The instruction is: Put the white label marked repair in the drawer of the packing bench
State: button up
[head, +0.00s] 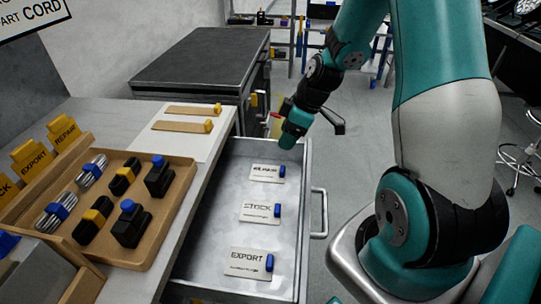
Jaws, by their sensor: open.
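The drawer (222,256) of the packing bench is pulled open and holds three white labels, each with a blue tab, lying in a column. The nearest label (251,263) reads EXPORT and the middle label (260,212) reads STOCK. The print on the farthest label (266,174) is too small to read for sure. My gripper (335,122) shows only partly, behind my wrist, above the far right corner of the drawer. It is open and I see nothing held in it. I make out no other white label marked repair.
The packing bench top (88,112) carries a wooden tray (157,225) with cables and black blocks. Yellow cards stand behind it, one marked REPAIR (64,132). Two brown tags (182,126) lie on a white sheet. A dark cabinet (205,62) stands beyond. The drawer handle (323,213) juts right.

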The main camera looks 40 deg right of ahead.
jog(key=s+a+r+g, duration=0.1)
jog(key=s+a+r, duration=0.4)
jog(key=a, duration=0.4)
jog(key=s+a+r, duration=0.2)
jog(key=a+r, duration=0.5)
jog(key=a, duration=0.1)
jog(key=s+a+r+m+g, duration=0.1)
jog(key=s+a+r, duration=0.1)
jog(key=s, duration=0.4)
jog(key=s+a+r, duration=0.3)
jog(key=s+a, duration=0.2)
jog(key=s, duration=0.1)
jog(key=shift+m+g+y, duration=0.3)
jog(key=shift+m+g, duration=0.1)
